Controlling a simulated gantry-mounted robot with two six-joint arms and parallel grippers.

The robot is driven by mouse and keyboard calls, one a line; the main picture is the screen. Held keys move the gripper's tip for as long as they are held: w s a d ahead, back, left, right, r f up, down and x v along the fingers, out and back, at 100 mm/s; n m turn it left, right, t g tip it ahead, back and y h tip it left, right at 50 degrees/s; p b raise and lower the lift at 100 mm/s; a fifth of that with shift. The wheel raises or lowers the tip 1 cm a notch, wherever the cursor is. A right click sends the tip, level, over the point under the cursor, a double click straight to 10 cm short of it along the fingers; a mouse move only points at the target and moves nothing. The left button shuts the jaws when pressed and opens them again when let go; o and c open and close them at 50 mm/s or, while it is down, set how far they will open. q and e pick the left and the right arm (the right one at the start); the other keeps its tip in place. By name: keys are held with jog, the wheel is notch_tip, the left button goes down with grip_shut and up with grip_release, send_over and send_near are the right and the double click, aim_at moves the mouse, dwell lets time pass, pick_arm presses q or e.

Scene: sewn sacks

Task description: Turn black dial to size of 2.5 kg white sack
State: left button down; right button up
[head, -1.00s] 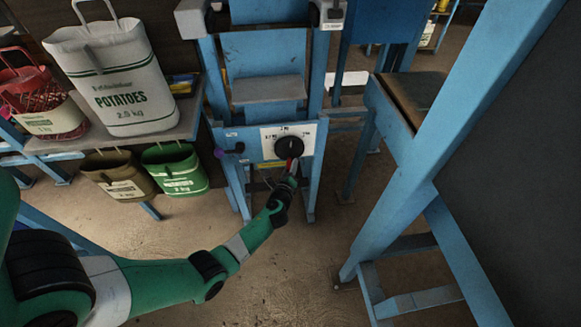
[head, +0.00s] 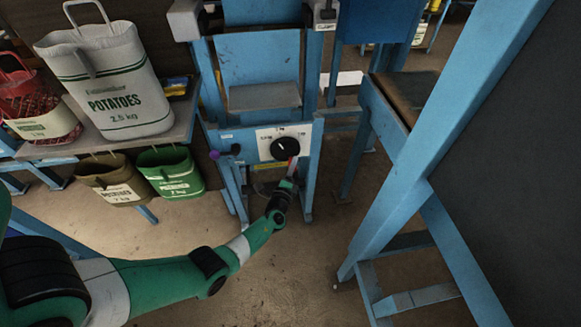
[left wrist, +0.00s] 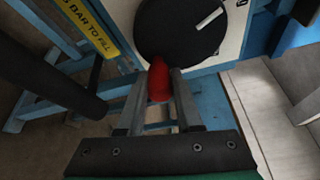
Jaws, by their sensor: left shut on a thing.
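The black dial (head: 285,149) is on a white scale plate (head: 266,139) on the front of the blue filling stand. Its size labels are too small to read surely. In the left wrist view the dial (left wrist: 172,35) fills the top, with a white pointer line on its face. My left gripper (head: 291,172) is at the dial's lower edge. In the left wrist view my left gripper (left wrist: 160,98) is shut on a red handle (left wrist: 159,80) that reaches to the dial. The white sack (head: 105,84), marked POTATOES 2.5 kg, stands upright on the shelf. My right gripper is out of view.
A red mesh bag (head: 28,98) is beside the white sack. A brown sack (head: 115,182) and a green sack (head: 170,172) are below the shelf. A purple knob (head: 214,155) is left of the dial. A blue frame (head: 430,150) rises at right.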

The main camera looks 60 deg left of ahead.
pick_arm(q)
jog(key=shift+w+n, duration=0.1)
jog(key=shift+n, duration=0.3)
jog(key=c, duration=0.6)
grip_release()
jog(key=shift+d+r, duration=0.1)
jog(key=shift+d, duration=0.2)
jog(key=p+v, duration=0.5)
jog(key=v, duration=0.6)
jog(key=shift+s, duration=0.25)
